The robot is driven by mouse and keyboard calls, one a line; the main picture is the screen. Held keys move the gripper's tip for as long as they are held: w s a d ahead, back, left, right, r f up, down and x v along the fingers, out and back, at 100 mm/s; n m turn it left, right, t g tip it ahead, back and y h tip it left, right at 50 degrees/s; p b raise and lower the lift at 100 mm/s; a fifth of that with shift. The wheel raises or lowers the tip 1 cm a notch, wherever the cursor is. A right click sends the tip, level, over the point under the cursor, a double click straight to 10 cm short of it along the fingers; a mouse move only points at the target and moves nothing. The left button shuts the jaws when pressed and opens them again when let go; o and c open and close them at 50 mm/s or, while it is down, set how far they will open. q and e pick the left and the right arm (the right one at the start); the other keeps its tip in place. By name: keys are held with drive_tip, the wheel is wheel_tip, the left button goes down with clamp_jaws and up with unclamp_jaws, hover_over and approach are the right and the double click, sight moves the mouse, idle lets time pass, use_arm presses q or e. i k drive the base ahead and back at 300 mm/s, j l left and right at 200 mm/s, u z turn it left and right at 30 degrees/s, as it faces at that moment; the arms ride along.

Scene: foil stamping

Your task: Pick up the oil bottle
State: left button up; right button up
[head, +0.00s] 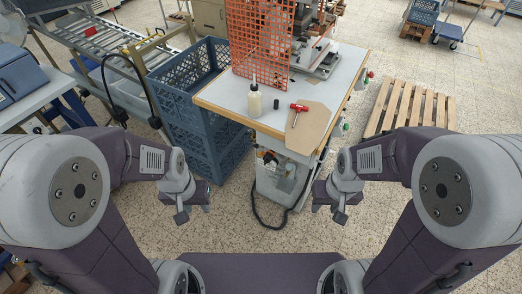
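My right gripper (330,207) hangs to the lower right, also well apart from the table top. Nothing shows held in either gripper. The fingers are too small and turned away to tell whether they are open or shut.
A small black cylinder (276,102) and a red-handled tool (298,108) on a brown board (308,122) lie right of the bottle. An orange grid panel (258,38) rises behind it. Blue crates (190,98) stand left of the table; a pallet (408,108) lies right.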

sight(254, 96)
drive_tip(key=i+l+z, duration=0.25)
drive_tip(key=i+l, duration=0.6)
